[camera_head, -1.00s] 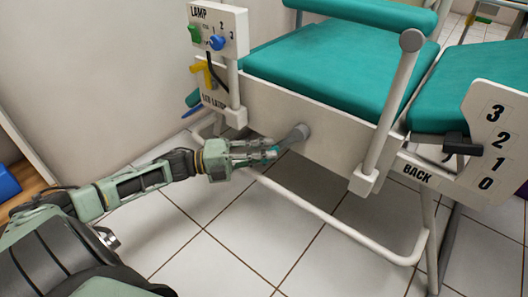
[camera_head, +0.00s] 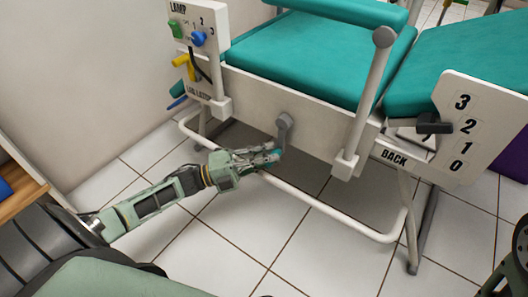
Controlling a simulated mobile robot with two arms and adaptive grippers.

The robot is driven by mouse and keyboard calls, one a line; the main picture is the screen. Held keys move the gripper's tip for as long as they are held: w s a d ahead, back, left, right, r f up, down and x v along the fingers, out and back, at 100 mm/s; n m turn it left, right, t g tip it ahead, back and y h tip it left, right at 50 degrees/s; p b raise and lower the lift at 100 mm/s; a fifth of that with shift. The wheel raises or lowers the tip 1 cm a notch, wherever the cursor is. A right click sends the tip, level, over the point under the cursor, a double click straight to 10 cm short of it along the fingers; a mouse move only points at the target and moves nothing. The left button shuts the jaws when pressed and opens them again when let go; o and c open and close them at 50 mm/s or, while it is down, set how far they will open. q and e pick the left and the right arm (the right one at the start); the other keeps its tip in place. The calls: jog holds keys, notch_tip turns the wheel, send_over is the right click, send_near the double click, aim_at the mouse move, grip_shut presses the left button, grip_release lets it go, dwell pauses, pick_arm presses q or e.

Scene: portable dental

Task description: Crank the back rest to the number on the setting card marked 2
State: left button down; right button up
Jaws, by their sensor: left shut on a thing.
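The crank (camera_head: 284,124) sticks out of the pale side panel under the seat, its grey arm pointing almost straight down. My left gripper (camera_head: 270,156) is shut on the crank's handle at the lower end, its fingers hiding most of the handle. The white BACK scale plate (camera_head: 484,101), numbered 3, 2, 1, 0 from top to bottom, stands at the right. Its black pointer (camera_head: 434,124) is about level with the 2. The teal back rest (camera_head: 467,72) is behind the plate. I cannot make out a setting card. My right gripper is not in view.
A LAMP panel (camera_head: 190,12) with green and blue knobs and a yellow lever stands left of the seat. A white post (camera_head: 369,95) rises right of the crank. The chair's tubular foot frame (camera_head: 330,215) runs below my gripper. The tiled floor in front is clear.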

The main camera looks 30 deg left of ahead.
pick_arm(q)
jog(key=shift+s+d+f, duration=0.2)
jog(key=shift+d+f, duration=0.1)
jog(key=shift+f, duration=0.2)
jog(key=c, duration=1.6)
grip_release()
jog(key=shift+w, duration=0.1)
jog(key=shift+c, duration=0.2)
jog(key=shift+r, duration=0.15)
jog(key=shift+a, duration=0.1)
jog(key=shift+a, duration=0.1)
jog(key=v, duration=1.1)
jog(key=shift+s+a, duration=0.25)
jog(key=shift+s, duration=0.05)
